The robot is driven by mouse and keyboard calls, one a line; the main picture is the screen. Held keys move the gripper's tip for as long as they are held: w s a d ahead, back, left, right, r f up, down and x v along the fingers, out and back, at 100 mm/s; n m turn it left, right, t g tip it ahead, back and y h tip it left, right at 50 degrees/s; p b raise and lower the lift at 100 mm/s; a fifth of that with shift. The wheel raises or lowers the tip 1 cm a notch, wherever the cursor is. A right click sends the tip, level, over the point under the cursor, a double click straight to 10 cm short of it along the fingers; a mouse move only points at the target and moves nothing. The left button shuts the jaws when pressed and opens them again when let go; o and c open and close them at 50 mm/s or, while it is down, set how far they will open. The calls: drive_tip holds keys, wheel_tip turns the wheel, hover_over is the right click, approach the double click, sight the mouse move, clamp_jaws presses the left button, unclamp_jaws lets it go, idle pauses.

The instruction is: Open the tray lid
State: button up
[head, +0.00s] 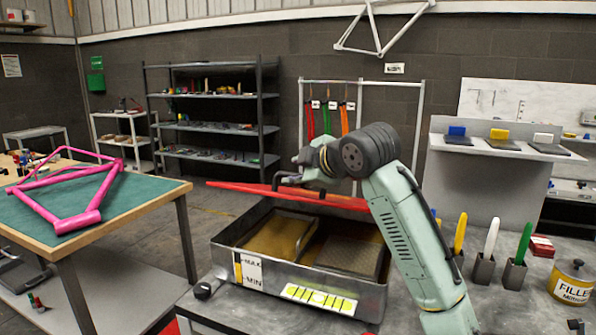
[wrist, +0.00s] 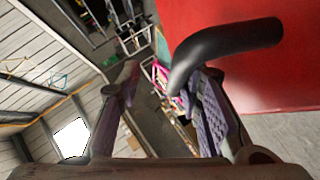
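The metal tray (head: 300,275) stands on the bench, with its inside showing from above. Its red lid (head: 235,188) shows nearly edge-on as a thin strip above the tray's back side, raised clear of the opening. In the wrist view the lid (wrist: 270,80) fills the upper right. A black bent handle (wrist: 235,42) stands out from the lid and reaches between my fingers, closer to the right one. My gripper (head: 300,172) is at the lid's handle; in the wrist view its fingers (wrist: 163,85) are apart. Contact with the handle cannot be told.
A green-topped table (head: 140,195) with a pink bike frame (head: 75,195) stands at the left. To the tray's right are brush holders (head: 482,270) and a filler tin (head: 570,282). A dark knob-like object (head: 203,290) lies at the tray's front left. Shelves (head: 215,128) stand behind.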

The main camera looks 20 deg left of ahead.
drive_tip(key=v, duration=1.2)
drive_tip(key=shift+s, duration=0.25)
idle(0.5)
drive_tip(key=shift+d+f, duration=0.1)
